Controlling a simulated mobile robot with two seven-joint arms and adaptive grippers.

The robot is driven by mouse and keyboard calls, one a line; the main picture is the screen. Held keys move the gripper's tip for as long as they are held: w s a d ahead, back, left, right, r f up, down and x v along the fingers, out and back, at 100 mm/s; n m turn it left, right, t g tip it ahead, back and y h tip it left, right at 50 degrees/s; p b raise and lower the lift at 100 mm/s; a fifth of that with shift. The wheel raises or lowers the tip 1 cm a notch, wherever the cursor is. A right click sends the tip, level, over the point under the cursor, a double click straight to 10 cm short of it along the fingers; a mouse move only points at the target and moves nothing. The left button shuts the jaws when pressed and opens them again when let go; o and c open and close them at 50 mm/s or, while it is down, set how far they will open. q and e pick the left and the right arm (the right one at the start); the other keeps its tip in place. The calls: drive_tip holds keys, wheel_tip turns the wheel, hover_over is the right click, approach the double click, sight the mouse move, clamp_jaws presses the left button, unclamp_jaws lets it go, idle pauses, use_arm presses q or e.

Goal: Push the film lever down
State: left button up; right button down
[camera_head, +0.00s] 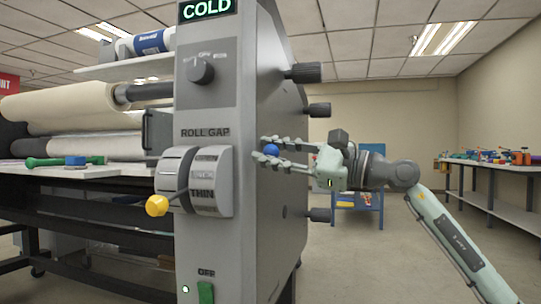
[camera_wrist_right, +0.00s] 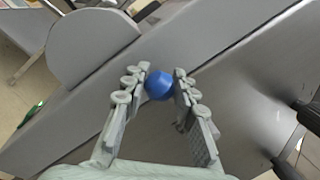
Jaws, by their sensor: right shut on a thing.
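A blue ball knob (camera_head: 271,150) sticks out at the side of the grey laminator (camera_head: 205,115); I take it for the end of the film lever. Its shaft is not clearly visible. My right gripper (camera_head: 265,151) comes in from the right, with one finger above the knob and one below. In the right wrist view, the blue knob (camera_wrist_right: 158,85) sits between the fingertips of my right gripper (camera_wrist_right: 161,83), which is shut on it. My left gripper is not in view.
A yellow-ended roll gap lever (camera_head: 157,205) sticks out at the front panel. Several dark knobs (camera_head: 305,73) protrude from the machine's side near my right gripper. A long bench (camera_head: 500,170) stands at the right wall. The floor between is largely clear.

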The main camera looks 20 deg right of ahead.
drive_tip(key=shift+f, duration=0.35)
drive_tip(key=c, duration=1.2)
unclamp_jaws()
drive_tip(key=shift+w, duration=0.1)
drive_tip(key=shift+d+r, duration=0.1)
drive_tip(key=shift+r, duration=0.05)
drive_tip(key=v, duration=1.2)
